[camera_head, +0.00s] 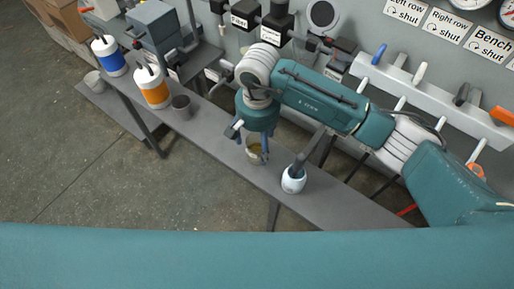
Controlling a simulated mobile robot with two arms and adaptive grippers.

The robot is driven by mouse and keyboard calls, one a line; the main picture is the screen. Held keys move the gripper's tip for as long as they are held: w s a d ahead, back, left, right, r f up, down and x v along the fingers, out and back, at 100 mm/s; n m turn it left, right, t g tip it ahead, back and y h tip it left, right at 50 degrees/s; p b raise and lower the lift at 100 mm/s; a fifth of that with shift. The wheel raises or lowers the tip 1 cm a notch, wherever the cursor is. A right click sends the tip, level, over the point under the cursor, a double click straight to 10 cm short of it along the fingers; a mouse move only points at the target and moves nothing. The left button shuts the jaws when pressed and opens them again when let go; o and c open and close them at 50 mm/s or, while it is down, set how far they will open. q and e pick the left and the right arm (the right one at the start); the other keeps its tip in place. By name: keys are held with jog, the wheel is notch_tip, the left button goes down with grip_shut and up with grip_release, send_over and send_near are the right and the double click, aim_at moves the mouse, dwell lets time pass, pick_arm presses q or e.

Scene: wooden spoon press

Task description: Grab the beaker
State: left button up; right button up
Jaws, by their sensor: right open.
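A small pale beaker (254,158) with yellowish contents stands on the narrow grey bench, near its middle. My right gripper (253,146) points down over it from above. Its fingers are open, one toward the left side of the beaker and one toward the right. The gripper hides part of the beaker's rim, and I cannot tell whether the fingers touch it. My left gripper is not in view.
On the grey bench (220,138), a white-and-blue cup (292,185) holding a dark handle stands right of the beaker. A dark grey cup (181,108), an orange canister (154,92) and a blue canister (112,62) stand left. A wall rack (430,97) is behind my arm.

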aim_at(257, 148)
jog(key=shift+w+a+f+p, duration=0.15)
jog(key=shift+f+p, duration=0.2)
jog(key=shift+f, duration=1.55)
grip_shut()
